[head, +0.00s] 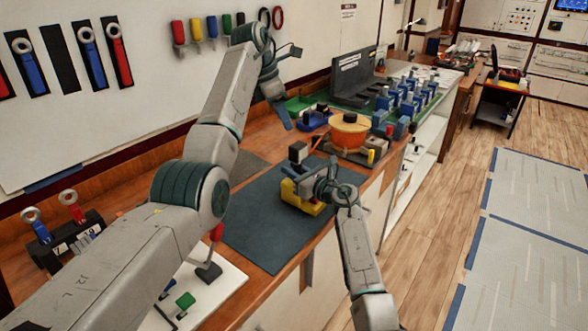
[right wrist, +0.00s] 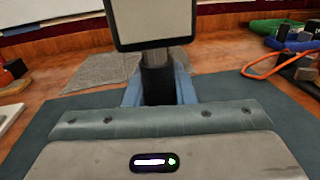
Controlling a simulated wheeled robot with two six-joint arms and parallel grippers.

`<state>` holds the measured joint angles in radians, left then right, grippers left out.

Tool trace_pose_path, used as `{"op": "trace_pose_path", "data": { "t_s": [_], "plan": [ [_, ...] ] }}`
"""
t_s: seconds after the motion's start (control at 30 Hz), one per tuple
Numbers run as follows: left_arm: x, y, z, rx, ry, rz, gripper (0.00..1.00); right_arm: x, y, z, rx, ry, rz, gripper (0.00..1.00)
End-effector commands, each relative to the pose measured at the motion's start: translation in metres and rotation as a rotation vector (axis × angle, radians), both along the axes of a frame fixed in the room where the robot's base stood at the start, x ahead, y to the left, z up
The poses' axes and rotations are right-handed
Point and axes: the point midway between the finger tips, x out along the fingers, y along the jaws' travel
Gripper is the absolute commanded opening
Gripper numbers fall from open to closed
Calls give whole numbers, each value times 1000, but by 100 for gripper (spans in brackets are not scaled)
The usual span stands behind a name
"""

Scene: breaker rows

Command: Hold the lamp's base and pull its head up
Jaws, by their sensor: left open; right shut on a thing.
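The lamp stands on the dark mat, with a small dark head (head: 298,152) above a yellow base (head: 305,207). In the right wrist view its head (right wrist: 151,22) is a pale panel in a black frame, on a short metal stem above a black collar (right wrist: 157,82). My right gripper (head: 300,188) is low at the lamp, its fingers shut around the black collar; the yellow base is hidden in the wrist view. My left gripper (head: 286,88) is open and empty, raised above and behind the lamp, apart from its head.
The dark mat (head: 250,225) has free room left of the lamp. An orange reel (head: 349,129) and several blue devices (head: 408,95) stand farther along the bench. A green tray (head: 301,104) is near the wall. A board with a red-handled lever (head: 214,250) is nearer.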

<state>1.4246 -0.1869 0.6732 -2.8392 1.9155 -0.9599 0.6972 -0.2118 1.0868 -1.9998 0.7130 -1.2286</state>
Motion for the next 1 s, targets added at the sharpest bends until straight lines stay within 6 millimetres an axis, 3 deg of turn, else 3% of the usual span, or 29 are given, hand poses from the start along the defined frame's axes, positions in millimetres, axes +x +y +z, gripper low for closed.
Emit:
{"op": "trace_pose_path", "data": {
  "t_s": [0.13, 0.27, 0.4, 0.6, 0.77, 1.0],
  "plan": [
    [8, -12, 6, -66, -52, 2, 53, 0, 0, 0, 0, 0, 0, 0],
    [26, -41, 25, -229, -165, 19, 53, 0, 0, 0, -1, 1, 0, 0],
    [47, -76, 65, -492, -309, 65, 53, 0, 0, -1, -1, 1, 0, 0],
    [66, -104, 140, -898, -465, 185, 53, 0, 0, -1, -1, 1, 0, 0],
    [76, -101, 202, -1230, -536, 322, 53, 0, 0, -1, -1, 1, 0, 0],
    [87, -58, 273, -1714, -542, 603, 53, 0, 0, -1, -1, 1, 0, 0]
  ]
}}
